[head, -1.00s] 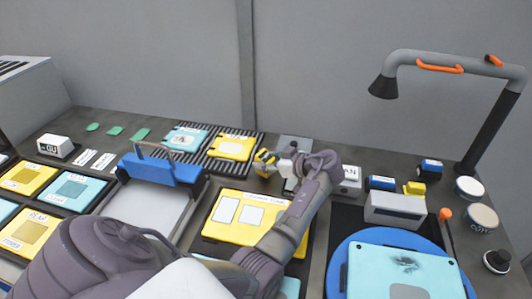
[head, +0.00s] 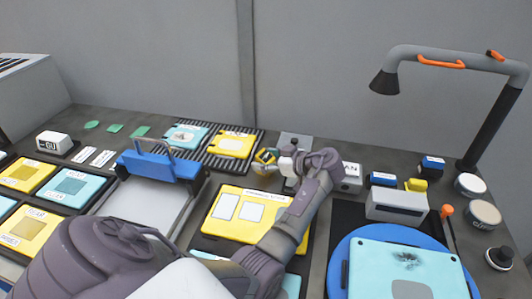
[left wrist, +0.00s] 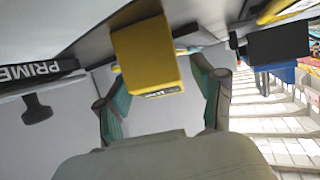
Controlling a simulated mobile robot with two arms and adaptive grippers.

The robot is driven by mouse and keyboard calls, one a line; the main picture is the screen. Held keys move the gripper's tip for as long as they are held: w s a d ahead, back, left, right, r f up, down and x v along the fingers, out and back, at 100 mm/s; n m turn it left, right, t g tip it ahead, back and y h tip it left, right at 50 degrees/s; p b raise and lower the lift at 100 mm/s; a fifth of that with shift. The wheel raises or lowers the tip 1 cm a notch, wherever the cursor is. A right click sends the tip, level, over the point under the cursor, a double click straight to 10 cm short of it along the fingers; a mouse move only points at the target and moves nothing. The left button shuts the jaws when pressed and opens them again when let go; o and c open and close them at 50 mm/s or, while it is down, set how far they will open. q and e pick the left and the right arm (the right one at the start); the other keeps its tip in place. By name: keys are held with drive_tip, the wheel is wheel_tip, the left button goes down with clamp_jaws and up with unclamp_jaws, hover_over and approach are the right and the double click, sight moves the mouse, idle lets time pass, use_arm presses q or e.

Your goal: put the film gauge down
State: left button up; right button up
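A small yellow block with a dark label, which I take as the film gauge, stands between my left fingertips in the left wrist view (left wrist: 148,55). It also shows small in the head view (head: 270,154), partly hidden by the fingers. My left gripper (head: 265,162) is at the back middle of the worktop, just right of the ribbed rack. Its teal-padded fingers are spread around the block, with a narrow gap at the right finger; contact on the left is unclear. Whether the block rests on the surface is hard to see. My right gripper is out of view.
The ribbed rack (head: 214,167) holds a teal and a yellow plate. A grey plate (head: 295,140) lies behind the gripper. A white block (head: 349,178) and blue blocks stand to the right. A large yellow panel (head: 228,232) lies in front, under my arm.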

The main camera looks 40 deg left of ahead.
use_arm(q)
drive_tip(key=shift+s+d+f, duration=0.1)
drive_tip(key=shift+s+f, duration=0.1)
drive_tip(key=shift+f, duration=0.3)
drive_tip(key=shift+r+p, duration=0.45)
drive_tip(key=shift+p, duration=0.15)
drive_tip(key=shift+w+d+r, duration=0.2)
drive_tip(key=b+v, duration=0.3)
drive_tip(key=v, duration=0.7)
drive_tip(key=shift+w+d+r, duration=0.1)
drive_tip(key=shift+w+r, duration=0.05)
drive_tip(key=shift+r, duration=0.05)
drive_tip(key=shift+d+r, duration=0.4)
drive_tip(key=shift+d, duration=0.15)
